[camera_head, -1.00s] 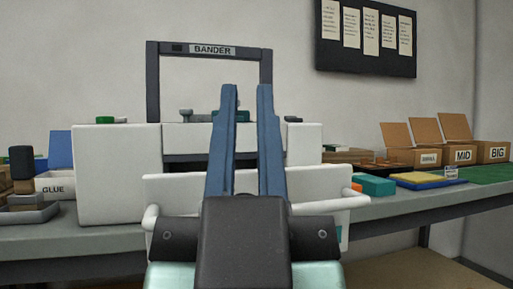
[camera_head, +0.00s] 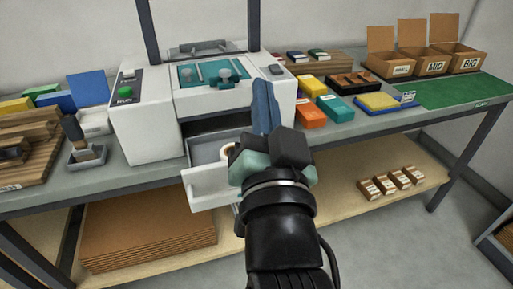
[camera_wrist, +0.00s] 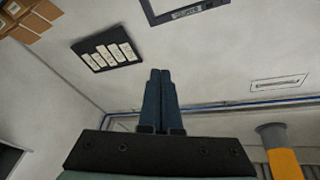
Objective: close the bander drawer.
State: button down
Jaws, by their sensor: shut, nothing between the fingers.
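The bander (camera_head: 150,110) is a white machine on the bench with a teal top plate. Its drawer (camera_head: 207,187) is pulled out at the front, and a pale roll (camera_head: 228,150) shows inside. The drawer's right part is hidden behind my gripper and arm. My gripper (camera_head: 264,90) has blue fingers pointing up, in front of the bander's right side in the picture. In the wrist view the fingers (camera_wrist: 160,76) are together and empty, pointing at the upper wall. I cannot tell whether my gripper touches the drawer.
On the bench right of the bander lie an orange box (camera_head: 310,115), a teal box (camera_head: 335,107) and a green mat (camera_head: 455,88). A brush in a holder (camera_head: 88,155) stands left. Flat cardboard (camera_head: 150,235) lies on the lower shelf.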

jog(key=s+d+f+m+g+y+p, duration=0.1)
jog(key=s+f+m+g+p, duration=0.45)
jog(key=p, duration=0.85)
jog(key=s+d+f+m+g+y+p, duration=0.1)
jog(key=s+f+m+g+p, duration=0.45)
jog(key=p, duration=0.95)
jog(key=w+a+f+n+p, duration=0.1)
jog(key=w+a+f, duration=0.2)
jog(key=w, duration=0.5)
jog(key=shift+w+a+f, duration=0.2)
jog(key=shift+f, duration=0.65)
jog(key=shift+w, duration=0.15)
jog(key=w+a+b, duration=0.1)
jog(key=w, duration=0.4)
jog(key=w+a+b, duration=0.2)
jog(key=w, duration=0.3)
jog(key=w+a+b, duration=0.1)
jog(key=w+a, duration=0.1)
jog(key=w, duration=0.3)
jog(key=shift+w+a+b, duration=0.1)
jog(key=shift+w+b, duration=0.2)
jog(key=shift+w, duration=0.1)
jog(key=shift+r, duration=0.15)
